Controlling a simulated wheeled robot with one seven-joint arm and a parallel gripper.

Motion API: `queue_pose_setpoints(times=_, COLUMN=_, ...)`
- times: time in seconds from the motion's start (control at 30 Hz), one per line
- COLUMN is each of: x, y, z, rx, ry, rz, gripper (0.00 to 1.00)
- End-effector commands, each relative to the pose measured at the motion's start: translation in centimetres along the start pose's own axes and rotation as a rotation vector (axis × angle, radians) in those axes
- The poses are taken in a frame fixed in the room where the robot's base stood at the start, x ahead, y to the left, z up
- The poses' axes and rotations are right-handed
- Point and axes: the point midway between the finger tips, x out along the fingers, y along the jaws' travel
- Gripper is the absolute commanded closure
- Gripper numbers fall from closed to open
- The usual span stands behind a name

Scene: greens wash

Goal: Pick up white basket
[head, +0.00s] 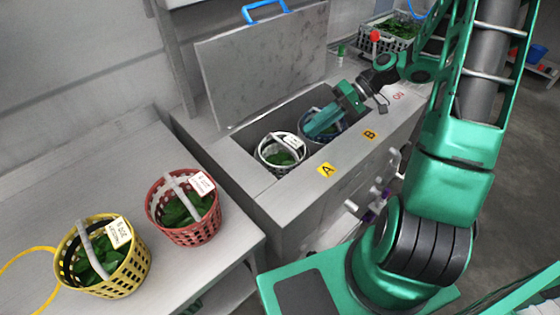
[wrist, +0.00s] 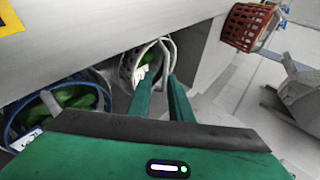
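The white basket (head: 262,158) with green leaves and a white label sits in the sunken basin, in the part by the yellow A tag. In the wrist view the white basket (wrist: 126,68) is just beyond my fingertips, its pale handle (wrist: 168,48) close to them. My gripper (head: 309,132) reaches in from the right, above the blue basket (head: 340,117), and its fingers point towards the white basket. In the wrist view my gripper (wrist: 161,80) shows a gap between its two green fingers. I cannot tell whether the handle lies between the tips.
The blue basket (wrist: 12,128) is close on the left in the wrist view. A red basket (head: 181,236) and a yellow basket (head: 127,279) stand on the left counter (head: 85,190). A raised grey lid (head: 262,62) stands behind the basin. A grey crate (head: 385,42) of greens is farther back.

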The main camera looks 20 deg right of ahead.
Motion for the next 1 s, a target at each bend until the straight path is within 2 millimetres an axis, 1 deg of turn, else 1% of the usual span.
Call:
queue_pose_setpoints(times=0.13, x=0.4, y=0.3, z=-0.9, rx=-0.027, ry=0.038, rz=-0.084, gripper=0.81)
queue_pose_setpoints(times=0.33, x=1.0, y=0.2, z=-1.4, rx=-0.044, ry=0.060, rz=-0.128, gripper=0.81)
queue_pose_setpoints(times=0.6, x=4.7, y=-0.3, z=-1.6, rx=-0.044, ry=0.059, rz=-0.131, gripper=0.81)
queue_pose_setpoints(times=0.7, x=5.7, y=-0.4, z=-1.7, rx=-0.044, ry=0.060, rz=-0.128, gripper=0.81)
queue_pose_setpoints(times=0.87, x=6.5, y=-0.5, z=-1.7, rx=-0.045, ry=0.060, rz=-0.128, gripper=0.81)
queue_pose_setpoints(times=1.0, x=8.2, y=-0.9, z=-1.7, rx=-0.044, ry=0.058, rz=-0.129, gripper=0.81)
